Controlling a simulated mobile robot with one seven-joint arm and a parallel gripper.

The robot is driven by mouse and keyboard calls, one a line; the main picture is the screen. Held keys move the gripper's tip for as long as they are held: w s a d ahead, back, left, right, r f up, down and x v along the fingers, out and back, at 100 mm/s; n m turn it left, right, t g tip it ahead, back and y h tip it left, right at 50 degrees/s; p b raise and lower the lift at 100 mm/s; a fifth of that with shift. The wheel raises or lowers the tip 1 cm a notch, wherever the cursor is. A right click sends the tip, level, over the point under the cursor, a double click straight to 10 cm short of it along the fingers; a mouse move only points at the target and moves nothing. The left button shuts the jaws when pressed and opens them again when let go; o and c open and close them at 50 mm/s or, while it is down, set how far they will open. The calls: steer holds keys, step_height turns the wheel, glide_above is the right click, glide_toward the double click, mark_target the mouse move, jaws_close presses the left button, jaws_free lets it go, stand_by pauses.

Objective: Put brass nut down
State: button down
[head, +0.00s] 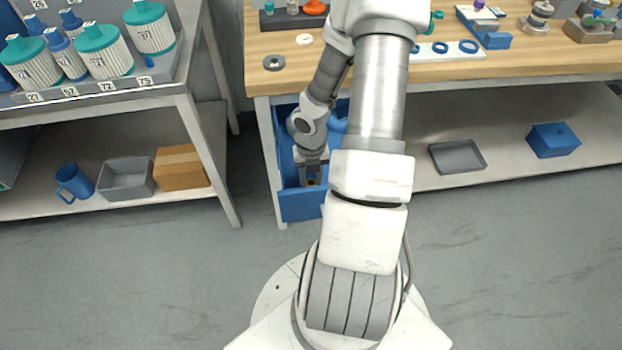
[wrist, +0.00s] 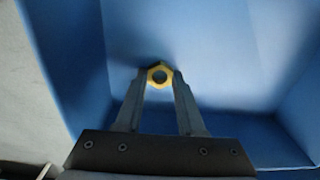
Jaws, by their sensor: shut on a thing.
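The brass nut (wrist: 149,74) is a yellow hexagonal ring with a dark hole, seen at the fingertips in the wrist view. My gripper (wrist: 159,80) is shut on it. In the head view my gripper (head: 312,180) reaches down into a blue drawer (head: 302,206) under the wooden workbench. The wrist view shows the blue walls and floor of this drawer (wrist: 215,50) around the nut. I cannot tell whether the nut touches the drawer floor. My arm hides part of the drawer in the head view.
The wooden bench top (head: 340,62) lies above the drawer. A grey ring (head: 274,63) sits near its left end. A grey tray (head: 457,156) and a blue box (head: 554,140) are on the lower shelf. A rack with filter vessels (head: 102,50) stands to the left.

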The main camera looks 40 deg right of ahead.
steer(key=shift+f, duration=0.1)
steer(key=c, duration=0.5)
jaws_free()
step_height(320, 180, up, 12)
steer(key=p, duration=0.6)
steer(key=shift+p, duration=0.35)
